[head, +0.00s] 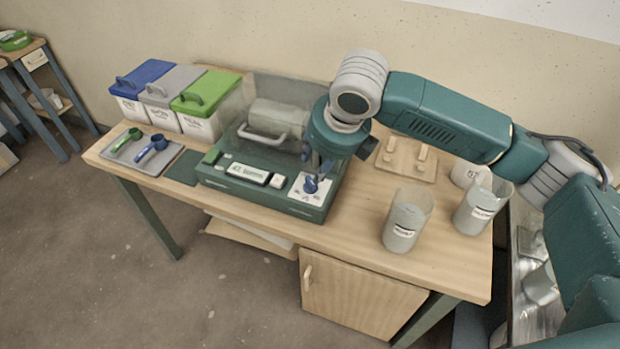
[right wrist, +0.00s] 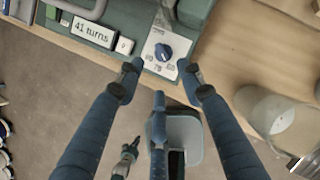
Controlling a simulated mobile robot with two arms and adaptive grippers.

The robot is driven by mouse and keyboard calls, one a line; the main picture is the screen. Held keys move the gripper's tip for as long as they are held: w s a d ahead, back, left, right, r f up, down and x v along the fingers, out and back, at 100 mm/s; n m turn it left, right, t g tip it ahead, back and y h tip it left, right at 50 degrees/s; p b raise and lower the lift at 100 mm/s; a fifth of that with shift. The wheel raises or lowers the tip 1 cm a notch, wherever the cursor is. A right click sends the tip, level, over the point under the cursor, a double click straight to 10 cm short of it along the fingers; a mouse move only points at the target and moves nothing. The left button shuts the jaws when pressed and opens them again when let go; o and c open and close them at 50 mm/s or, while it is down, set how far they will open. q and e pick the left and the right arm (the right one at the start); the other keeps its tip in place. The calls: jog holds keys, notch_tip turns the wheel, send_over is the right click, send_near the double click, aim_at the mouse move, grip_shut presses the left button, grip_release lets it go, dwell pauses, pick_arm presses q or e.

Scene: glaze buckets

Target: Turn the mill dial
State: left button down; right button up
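The mill (head: 262,195) is a green machine with a clear hood and a grey drum on the table. Its blue dial (head: 311,184) sits on a white plate at the front right corner. In the right wrist view the dial (right wrist: 163,52) lies just beyond my fingertips, and the display beside it (right wrist: 94,33) reads "41 turns". My right gripper (head: 325,162) is above the dial, pointing down. In the right wrist view its fingers (right wrist: 160,76) are spread apart with nothing between them. The dial seems untouched.
Blue, grey and green lidded buckets (head: 208,105) stand at the back left. A tray (head: 172,168) with green and blue scoops lies in front of them. Two grey labelled containers (head: 405,222) (head: 480,206) stand to the right of the mill.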

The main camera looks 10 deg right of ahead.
aim_at(309, 181)
jog(key=p+x, duration=0.1)
jog(key=x, duration=0.9)
jog(key=shift+a+f, duration=0.1)
jog(key=shift+f, duration=0.15)
jog(key=shift+c, duration=0.3)
grip_shut()
